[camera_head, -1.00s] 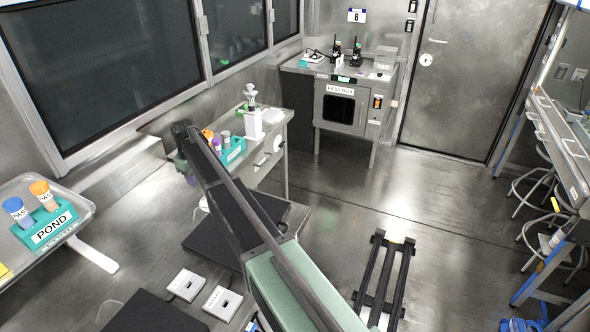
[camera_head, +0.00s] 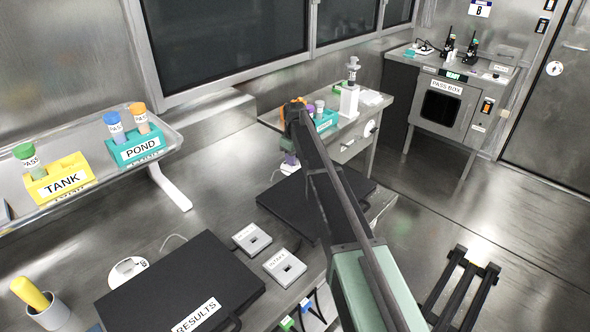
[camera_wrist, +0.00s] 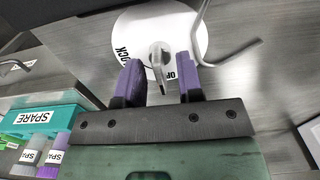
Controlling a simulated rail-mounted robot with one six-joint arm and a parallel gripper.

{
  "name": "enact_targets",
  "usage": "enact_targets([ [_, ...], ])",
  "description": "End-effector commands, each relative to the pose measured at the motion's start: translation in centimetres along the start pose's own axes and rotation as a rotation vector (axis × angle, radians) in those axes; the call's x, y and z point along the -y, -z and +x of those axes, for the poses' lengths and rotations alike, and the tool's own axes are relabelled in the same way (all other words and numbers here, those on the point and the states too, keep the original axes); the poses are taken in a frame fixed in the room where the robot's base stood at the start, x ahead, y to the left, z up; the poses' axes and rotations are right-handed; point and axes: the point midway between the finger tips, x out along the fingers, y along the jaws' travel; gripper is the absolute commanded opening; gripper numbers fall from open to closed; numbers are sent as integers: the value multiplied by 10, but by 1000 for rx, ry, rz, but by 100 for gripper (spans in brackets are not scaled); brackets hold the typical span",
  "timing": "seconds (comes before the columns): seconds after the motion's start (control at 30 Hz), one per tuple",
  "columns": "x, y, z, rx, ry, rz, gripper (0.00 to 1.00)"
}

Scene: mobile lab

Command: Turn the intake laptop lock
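In the wrist view a white round lock plate (camera_wrist: 135,33) with black lettering, "LOCK" partly readable, has a grey upright key-like tab (camera_wrist: 158,66) at its centre. My gripper (camera_wrist: 160,68) is open, with one purple finger on each side of the tab and gaps visible. I cannot tell whether the tips reach its depth. In the head view my gripper (camera_head: 290,160) is beyond a closed black laptop (camera_head: 285,205), partly hidden by my arm.
A second black laptop (camera_head: 180,285) labelled RESULTS has another white disc (camera_head: 128,268) beside it. Two white label boxes (camera_head: 252,238) (camera_head: 285,267) lie between the laptops. A teal rack (camera_head: 325,121) stands near my gripper, and shows as SPARE in the wrist view (camera_wrist: 40,115).

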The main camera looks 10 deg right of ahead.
Motion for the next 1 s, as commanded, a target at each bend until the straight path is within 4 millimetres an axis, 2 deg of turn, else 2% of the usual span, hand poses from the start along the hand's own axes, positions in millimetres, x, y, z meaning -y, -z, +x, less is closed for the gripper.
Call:
enact_targets([
  [0.23,0,0,1,0,0,0,34],
  [0.47,0,0,1,0,0,0,0],
  [0.77,0,0,1,0,0,10,0],
  [1.0,0,0,1,0,0,88,0],
])
